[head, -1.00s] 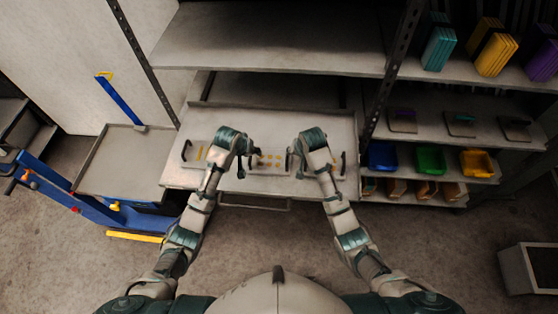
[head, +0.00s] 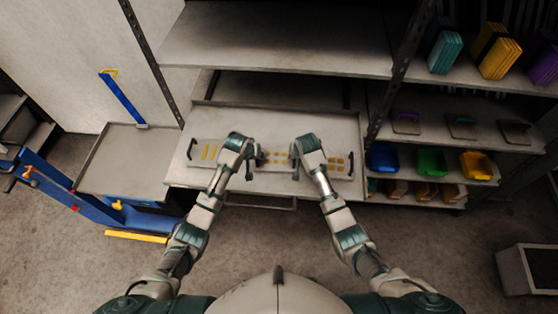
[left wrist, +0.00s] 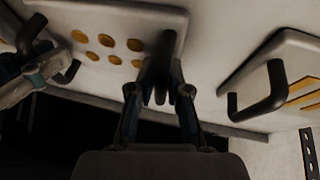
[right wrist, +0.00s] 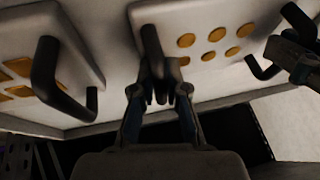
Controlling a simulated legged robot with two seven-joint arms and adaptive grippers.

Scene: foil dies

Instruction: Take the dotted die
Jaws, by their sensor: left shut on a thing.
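The dotted die (head: 278,158) is a pale plate with round gold dots and a black handle at each end. It lies in the middle of the tray-like shelf. It also shows in the left wrist view (left wrist: 115,25) and the right wrist view (right wrist: 208,22). My left gripper (left wrist: 160,82) is shut on its left handle. My right gripper (right wrist: 162,85) is at its right handle, with the fingers on either side; whether they are closed on it is unclear. I see no clear gap under the die.
A die with gold bars (head: 208,152) lies close to the left and one with gold squares (head: 338,163) close to the right; both have black handles. A blue cart with a grey top (head: 125,165) stands left. Colored bins (head: 431,161) are on shelves at right.

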